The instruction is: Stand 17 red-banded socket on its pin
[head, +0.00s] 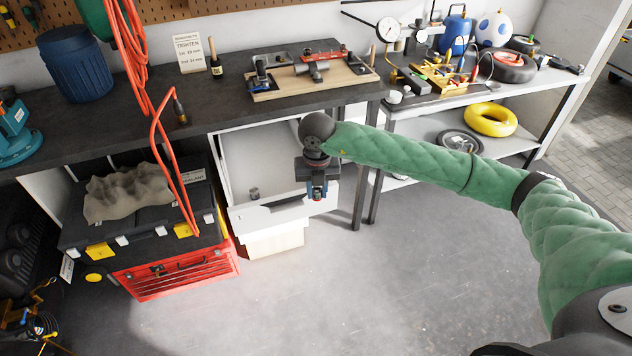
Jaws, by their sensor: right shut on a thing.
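My right gripper (317,194) points down over the front of an open white drawer below the workbench. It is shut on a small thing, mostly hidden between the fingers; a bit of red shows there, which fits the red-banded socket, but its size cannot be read. Another small grey socket-like cylinder (254,193) stands in the drawer (238,160), left of the gripper. On the bench top, a wooden board (346,83) carries dark and red fixtures; I cannot make out which pin is the socket's. My left gripper is out of view.
The dark bench top (232,112) is clear in front of the board. Orange hose hangs before the bench at left, above a black case and red toolbox (178,277). A shelf unit with a yellow ring (491,119) stands at right.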

